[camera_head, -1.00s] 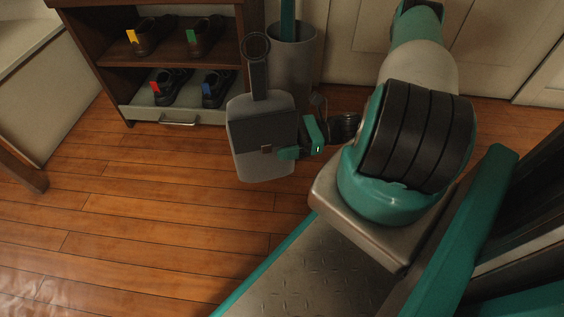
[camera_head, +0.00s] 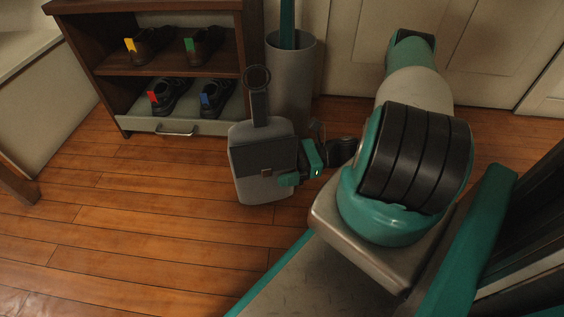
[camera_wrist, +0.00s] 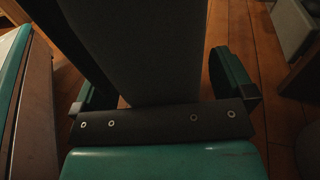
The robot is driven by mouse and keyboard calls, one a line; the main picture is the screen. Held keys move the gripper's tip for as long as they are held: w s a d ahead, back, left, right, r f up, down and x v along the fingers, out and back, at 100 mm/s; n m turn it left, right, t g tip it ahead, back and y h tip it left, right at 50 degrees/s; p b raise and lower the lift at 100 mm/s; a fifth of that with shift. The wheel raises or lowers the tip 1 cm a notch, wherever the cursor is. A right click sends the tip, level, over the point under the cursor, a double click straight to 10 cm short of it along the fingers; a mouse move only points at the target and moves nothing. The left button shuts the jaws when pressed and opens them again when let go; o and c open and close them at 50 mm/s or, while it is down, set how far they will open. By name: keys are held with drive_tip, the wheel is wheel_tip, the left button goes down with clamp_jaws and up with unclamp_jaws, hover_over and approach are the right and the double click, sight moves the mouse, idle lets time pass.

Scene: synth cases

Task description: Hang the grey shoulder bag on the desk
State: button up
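The grey shoulder bag (camera_head: 262,189) hangs upright in the middle of the head view, with a dark flap, a small clasp and a strap ending in a ring-like loop (camera_head: 257,77) above it. My gripper (camera_head: 302,165) is at the bag's right side, shut on it. In the wrist view the bag (camera_wrist: 165,50) fills the space between the two fingers (camera_wrist: 163,90); the exact contact is dark and hard to see. No whole desk is in view. A wooden leg (camera_head: 14,182) at the left edge may belong to one.
A brown shoe rack (camera_head: 85,75) with several tagged shoes and a handled drawer stands behind the bag. A grey bin (camera_head: 291,85) with a teal pole is just beyond it. A pale cabinet (camera_head: 45,105) is at left. Wooden floor (camera_head: 130,230) is clear at front left.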

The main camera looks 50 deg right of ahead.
sight(299, 158)
drive_tip(key=shift+f+b, duration=0.15)
drive_tip(key=shift+b, duration=0.25)
drive_tip(key=p+v, duration=0.6)
drive_tip(key=v, duration=1.1)
drive_tip(key=shift+d+p, duration=0.25)
drive_tip(key=shift+p, duration=0.05)
